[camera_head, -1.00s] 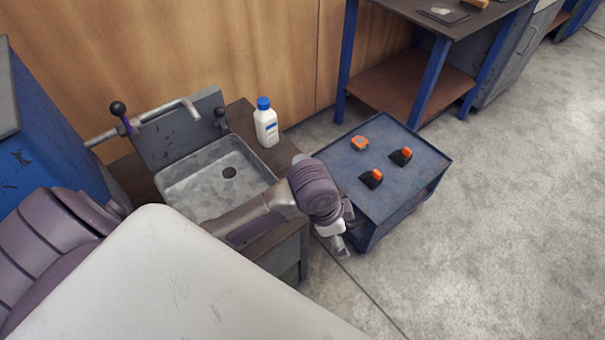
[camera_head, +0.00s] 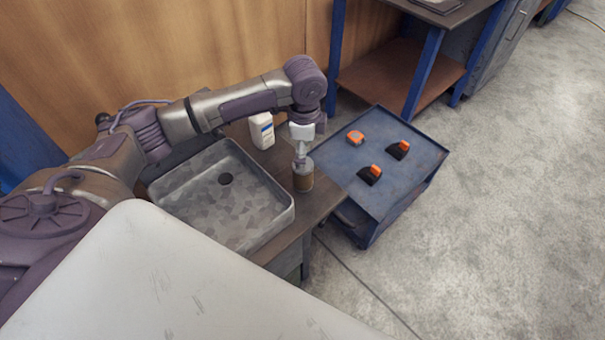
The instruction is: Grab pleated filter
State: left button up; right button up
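A small brown cylinder with a grey top (camera_head: 303,180), which looks like the pleated filter, stands upright on the wooden counter between the sink and the blue cart. My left gripper (camera_head: 301,160) points down right at its top. The fingers are small here and overlap the cylinder's top edge. I cannot tell whether they touch it or how far apart they are. My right gripper is not in view.
A grey sink basin (camera_head: 262,221) lies left of the cylinder. A white bottle (camera_head: 262,132) stands behind it, partly covered by my arm. A blue cart (camera_head: 400,180) on the right carries several orange-and-black items. The floor at right is clear.

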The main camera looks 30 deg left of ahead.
aim_at(303, 175)
pick_arm(q)
jog(key=f, duration=0.8)
jog(key=shift+w+a+f, duration=0.15)
jog(key=shift+w+a, duration=0.15)
jog(key=shift+w, duration=0.05)
jog(key=c, duration=1.2)
jog(key=shift+c, duration=0.5)
jog(key=shift+r, duration=0.2)
